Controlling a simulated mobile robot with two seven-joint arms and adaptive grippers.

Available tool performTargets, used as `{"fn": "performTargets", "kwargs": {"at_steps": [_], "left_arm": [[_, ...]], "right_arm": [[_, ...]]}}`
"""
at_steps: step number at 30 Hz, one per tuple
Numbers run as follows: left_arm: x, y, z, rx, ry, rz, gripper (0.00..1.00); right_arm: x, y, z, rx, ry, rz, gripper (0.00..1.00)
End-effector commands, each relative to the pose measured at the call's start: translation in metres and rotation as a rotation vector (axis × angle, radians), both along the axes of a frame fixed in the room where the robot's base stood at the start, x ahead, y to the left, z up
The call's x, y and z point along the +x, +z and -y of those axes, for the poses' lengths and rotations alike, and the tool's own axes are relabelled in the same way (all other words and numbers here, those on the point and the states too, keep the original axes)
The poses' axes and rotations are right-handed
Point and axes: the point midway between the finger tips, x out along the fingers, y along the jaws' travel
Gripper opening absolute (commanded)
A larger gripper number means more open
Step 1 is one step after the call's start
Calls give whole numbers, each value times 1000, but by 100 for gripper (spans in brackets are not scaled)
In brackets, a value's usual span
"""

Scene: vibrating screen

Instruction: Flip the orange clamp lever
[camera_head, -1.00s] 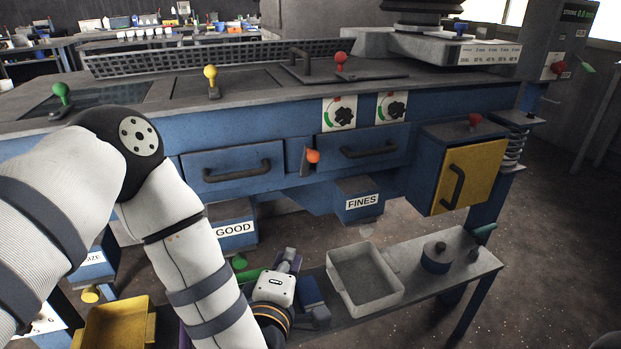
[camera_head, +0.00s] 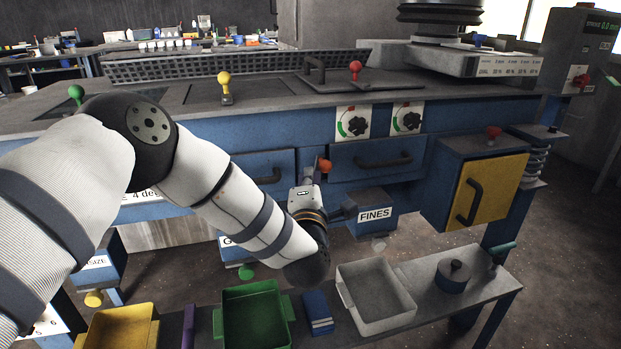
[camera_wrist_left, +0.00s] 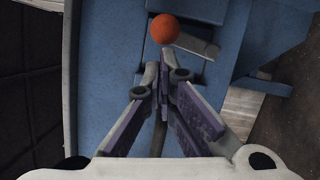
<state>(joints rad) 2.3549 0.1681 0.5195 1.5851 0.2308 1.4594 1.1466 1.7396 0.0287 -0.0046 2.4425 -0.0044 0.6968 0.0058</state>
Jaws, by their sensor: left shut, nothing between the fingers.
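The orange clamp lever's ball knob (camera_head: 325,165) is on the blue machine front, between the two drawers. My left gripper (camera_head: 312,170) is raised just below and beside the knob. In the wrist view its fingers (camera_wrist_left: 163,72) are together and empty. Touch with the knob cannot be told. The lever's shaft is mostly hidden behind the ball and my gripper. My right gripper is not in view.
Drawers with dark handles flank the lever, the right one (camera_head: 378,156) close by. The blue FINES box (camera_head: 375,213) is right of my gripper. A green bin (camera_head: 252,318), a blue block (camera_head: 318,313) and a grey tray (camera_head: 347,293) lie on the bench below.

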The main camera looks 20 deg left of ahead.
Motion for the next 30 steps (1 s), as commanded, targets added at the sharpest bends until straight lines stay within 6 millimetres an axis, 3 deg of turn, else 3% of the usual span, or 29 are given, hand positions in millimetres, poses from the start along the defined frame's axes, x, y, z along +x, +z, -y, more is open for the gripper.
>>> {"fn": "performTargets", "kwargs": {"at_steps": [30], "left_arm": [[6,5,1,87,0,-58,0]], "right_arm": [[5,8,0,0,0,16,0]]}}
